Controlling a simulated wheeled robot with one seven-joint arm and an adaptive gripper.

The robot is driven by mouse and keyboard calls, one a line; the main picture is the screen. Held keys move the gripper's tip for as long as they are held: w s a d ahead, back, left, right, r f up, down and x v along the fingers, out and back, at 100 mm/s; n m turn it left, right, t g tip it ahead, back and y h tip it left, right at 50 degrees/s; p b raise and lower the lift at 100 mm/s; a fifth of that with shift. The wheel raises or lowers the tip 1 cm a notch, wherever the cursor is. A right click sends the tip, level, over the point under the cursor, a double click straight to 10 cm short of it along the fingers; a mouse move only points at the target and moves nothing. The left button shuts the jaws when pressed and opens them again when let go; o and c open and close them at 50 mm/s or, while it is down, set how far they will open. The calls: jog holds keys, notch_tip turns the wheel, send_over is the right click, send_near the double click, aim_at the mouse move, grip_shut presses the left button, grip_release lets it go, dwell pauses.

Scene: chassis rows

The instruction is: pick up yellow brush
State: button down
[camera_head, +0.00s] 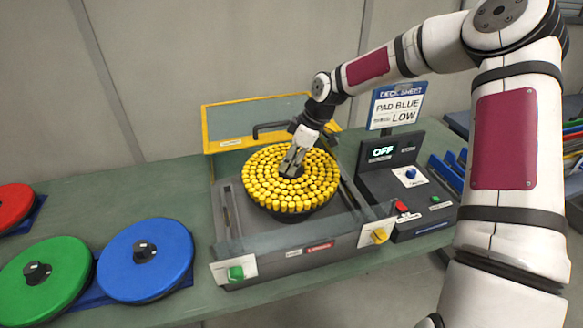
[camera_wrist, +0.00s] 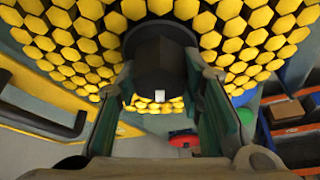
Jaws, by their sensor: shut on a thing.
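The yellow brush (camera_head: 265,190) is a round disc covered in yellow hexagonal tufts with a dark hub (camera_wrist: 160,62) at its centre. It is over the grey machine deck (camera_head: 232,222); I cannot tell whether it rests there or is raised. My gripper (camera_head: 291,165) comes down from above onto its middle. In the wrist view, its two fingers (camera_wrist: 162,85) stand on either side of the dark hub and are shut on it. The fingers and wrist hide part of the hub in the head view.
A yellow-framed panel (camera_head: 225,143) with a dark handle stands open behind the machine. A control box (camera_head: 378,180) reading OFF is to its right, below a sign (camera_head: 398,105) reading PAD BLUE, LOW. Blue (camera_head: 170,250), green (camera_head: 60,265) and red (camera_head: 12,198) discs are at left.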

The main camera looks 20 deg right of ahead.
jog(key=shift+r+p, duration=0.65)
jog(key=shift+r, duration=3.45)
jog(key=shift+w, duration=0.1)
jog(key=shift+a, duration=0.1)
